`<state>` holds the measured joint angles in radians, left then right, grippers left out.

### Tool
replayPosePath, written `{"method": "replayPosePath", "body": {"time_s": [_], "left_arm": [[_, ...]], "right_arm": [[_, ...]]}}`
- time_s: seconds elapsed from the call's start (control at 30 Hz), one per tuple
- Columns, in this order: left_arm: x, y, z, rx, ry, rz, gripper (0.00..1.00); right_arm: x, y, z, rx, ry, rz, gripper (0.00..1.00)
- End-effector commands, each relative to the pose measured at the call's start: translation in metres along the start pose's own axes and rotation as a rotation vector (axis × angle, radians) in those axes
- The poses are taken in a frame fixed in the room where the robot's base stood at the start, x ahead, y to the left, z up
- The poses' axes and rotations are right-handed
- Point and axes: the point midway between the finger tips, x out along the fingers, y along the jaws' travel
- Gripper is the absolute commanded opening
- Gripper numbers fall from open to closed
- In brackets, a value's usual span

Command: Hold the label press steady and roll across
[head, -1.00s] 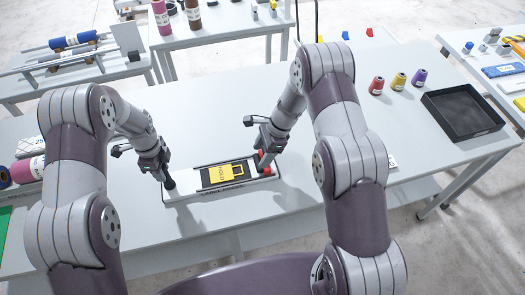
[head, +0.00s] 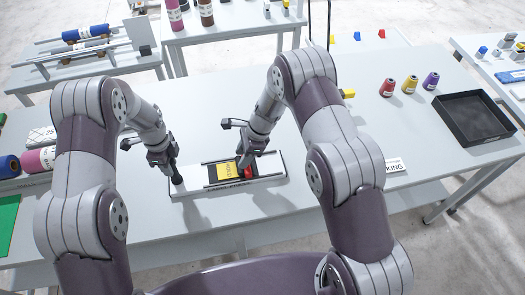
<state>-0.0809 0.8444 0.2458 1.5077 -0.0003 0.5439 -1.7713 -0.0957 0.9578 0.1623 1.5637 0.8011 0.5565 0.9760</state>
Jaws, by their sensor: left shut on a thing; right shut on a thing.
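The label press (head: 274,173) is a low pale tray with rails on the white table, in front of me. A yellow label marked HOLD (head: 227,170) lies on its dark bed. My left gripper (head: 177,180) is shut on a dark upright handle at the press's left end. My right gripper (head: 244,168) is shut on the red roller (head: 248,173), which sits over the right part of the label. The roller is partly hidden by the gripper.
Red, yellow and purple thread cones (head: 409,85) stand at the back right beside an empty black tray (head: 474,117). A white card (head: 395,166) lies right of the press, partly behind my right arm. Fabric rolls (head: 40,160) lie at left.

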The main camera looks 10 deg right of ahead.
Motion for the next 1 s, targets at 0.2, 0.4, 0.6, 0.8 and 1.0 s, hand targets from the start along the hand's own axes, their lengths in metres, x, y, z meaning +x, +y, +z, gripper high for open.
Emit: {"method": "replayPosePath", "body": {"time_s": [0.2,0.4,0.6,0.8,1.0], "left_arm": [[0.003,0.001,-0.001,0.002,0.001,0.002,0.0],[0.003,0.001,-0.001,0.002,0.001,0.002,0.0],[0.003,0.001,-0.001,0.002,0.001,0.001,0.0],[0.002,0.0,-0.002,0.002,0.002,0.001,0.0],[0.002,0.0,-0.002,0.001,0.001,0.001,0.0]], "right_arm": [[0.017,-0.001,0.042,-0.004,-0.002,-0.001,0.0],[0.025,-0.001,0.061,-0.002,-0.002,-0.002,0.0],[0.027,-0.001,0.066,0.0,-0.003,-0.002,0.0],[0.027,0.0,0.067,-0.002,-0.004,-0.001,0.0],[0.027,0.0,0.066,-0.001,-0.003,-0.001,0.64]]}}
